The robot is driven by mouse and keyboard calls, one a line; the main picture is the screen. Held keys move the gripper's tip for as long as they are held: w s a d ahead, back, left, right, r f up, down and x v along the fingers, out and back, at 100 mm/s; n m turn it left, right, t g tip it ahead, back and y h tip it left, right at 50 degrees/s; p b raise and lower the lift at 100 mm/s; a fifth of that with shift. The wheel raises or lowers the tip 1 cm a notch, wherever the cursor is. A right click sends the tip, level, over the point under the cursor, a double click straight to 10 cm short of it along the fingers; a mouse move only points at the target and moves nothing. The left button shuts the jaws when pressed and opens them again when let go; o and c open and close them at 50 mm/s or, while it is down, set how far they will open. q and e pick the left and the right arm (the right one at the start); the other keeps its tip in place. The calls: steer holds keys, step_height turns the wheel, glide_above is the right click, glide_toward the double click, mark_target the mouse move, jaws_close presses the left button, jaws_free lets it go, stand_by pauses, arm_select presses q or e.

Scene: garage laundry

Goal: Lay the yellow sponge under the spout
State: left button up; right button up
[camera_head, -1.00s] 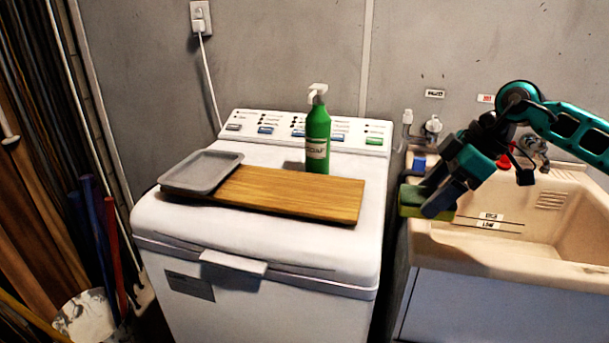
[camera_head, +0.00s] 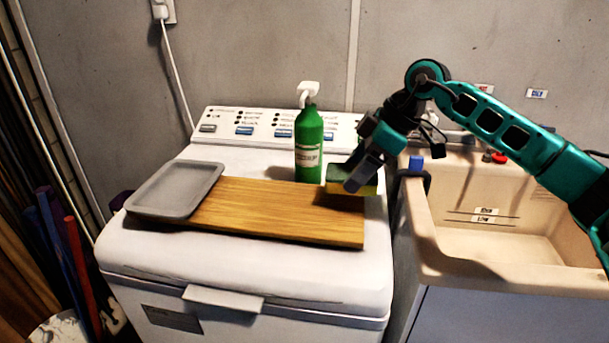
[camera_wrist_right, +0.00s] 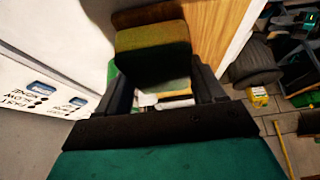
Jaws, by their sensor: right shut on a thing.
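The yellow sponge (camera_head: 369,188) has a dark green scouring side on top. My right gripper (camera_head: 352,181) is shut on it and holds it over the right end of the wooden board (camera_head: 290,210), beside the soap bottle. In the right wrist view the sponge (camera_wrist_right: 152,50) sits between the fingers of my right gripper (camera_wrist_right: 160,90). The green soap bottle (camera_head: 309,145) stands upright on the washer behind the board, its white pump spout (camera_head: 309,88) at the top. The sponge is to the right of the spout and lower than it. My left gripper is not in view.
A grey tray (camera_head: 176,188) rests at the board's left end. The white washer (camera_head: 240,280) carries these things. A beige sink (camera_head: 435,262) stands to the right, with a small blue object (camera_head: 416,162) on its rim. The board's middle is bare.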

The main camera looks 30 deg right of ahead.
mark_target(338, 170)
steer(key=w+a, duration=0.4)
steer(key=a, duration=0.1)
steer(key=w+a, duration=0.1)
steer(key=a, duration=0.1)
steer(key=shift+w+a+p, duration=0.35)
steer(key=shift+w+p, duration=0.05)
step_height(338, 170, down, 4)
steer(key=shift+r, duration=0.2)
steer(key=o, duration=0.8)
steer(key=shift+o, duration=0.2)
steer(key=shift+r, duration=0.1)
steer(key=shift+s+d+r, duration=0.1)
steer(key=shift+d+r, duration=0.1)
steer(key=shift+r, duration=0.1)
steer(key=v, duration=1.1)
steer(key=shift+r, duration=0.1)
steer(key=shift+s, duration=0.1)
